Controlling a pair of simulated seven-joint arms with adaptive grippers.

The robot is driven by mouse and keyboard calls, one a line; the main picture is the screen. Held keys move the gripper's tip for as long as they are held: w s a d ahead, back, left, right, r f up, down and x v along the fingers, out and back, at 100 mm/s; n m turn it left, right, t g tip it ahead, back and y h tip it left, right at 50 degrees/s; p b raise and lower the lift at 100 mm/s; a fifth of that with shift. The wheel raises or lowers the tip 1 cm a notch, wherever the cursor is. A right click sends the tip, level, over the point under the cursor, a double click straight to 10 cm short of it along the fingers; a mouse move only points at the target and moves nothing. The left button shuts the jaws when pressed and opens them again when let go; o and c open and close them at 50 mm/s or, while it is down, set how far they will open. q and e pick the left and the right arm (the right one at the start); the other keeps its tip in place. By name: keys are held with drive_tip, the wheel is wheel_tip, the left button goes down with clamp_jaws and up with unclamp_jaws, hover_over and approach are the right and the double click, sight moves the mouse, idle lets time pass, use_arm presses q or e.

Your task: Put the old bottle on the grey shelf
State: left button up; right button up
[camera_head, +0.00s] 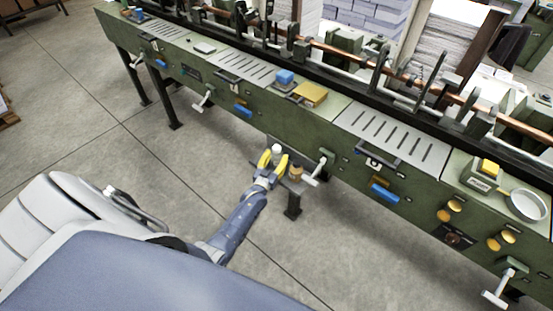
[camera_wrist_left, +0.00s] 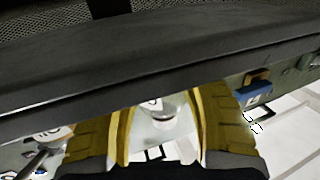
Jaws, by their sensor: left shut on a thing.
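My left gripper (camera_head: 274,158) reaches out low beside the front of the long green machine. Its yellow fingers are shut on a small pale bottle (camera_head: 277,149), whose light top shows between them. In the left wrist view the bottle (camera_wrist_left: 163,106) sits between the two yellow fingers; its lower part is hidden. A small grey shelf (camera_head: 298,187) juts from the machine front just right of the gripper. A brownish jar-like item (camera_head: 295,172) stands there. I cannot tell whether the held bottle touches the shelf. My right gripper is not in view.
The green machine (camera_head: 225,95) runs across the view, with handles and levers sticking out of its front. A lever (camera_head: 318,170) is close right of the shelf. The floor in front is clear.

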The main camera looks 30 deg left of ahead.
use_arm(q)
drive_tip(key=shift+f, duration=0.35)
drive_tip(key=o, duration=1)
drive_tip(key=shift+r, duration=0.1)
drive_tip(key=s+d, duration=0.2)
drive_tip(key=s, duration=1)
drive_tip(key=s+d+f+m+g+h, duration=0.1)
drive_tip(key=s+d+f+g, duration=0.3)
drive_tip(key=s+f, duration=0.7)
drive_tip(key=s+d+f+m+g+h, duration=0.2)
drive_tip(key=s+d+f+g, duration=0.35)
drive_tip(key=f, duration=0.95)
drive_tip(key=s+f+g, duration=0.2)
drive_tip(key=s+f, duration=0.2)
drive_tip(key=s, duration=0.7)
drive_tip(key=s+f+m+g, duration=0.1)
drive_tip(key=s+f, duration=0.3)
drive_tip(key=s, duration=0.7)
drive_tip(key=s+f+m+g, duration=0.1)
drive_tip(key=s+f+g, duration=0.3)
drive_tip(key=s, duration=0.7)
drive_tip(key=shift+s+d+f, duration=0.25)
drive_tip(key=shift+d+f, duration=0.1)
drive_tip(key=shift+f, duration=0.2)
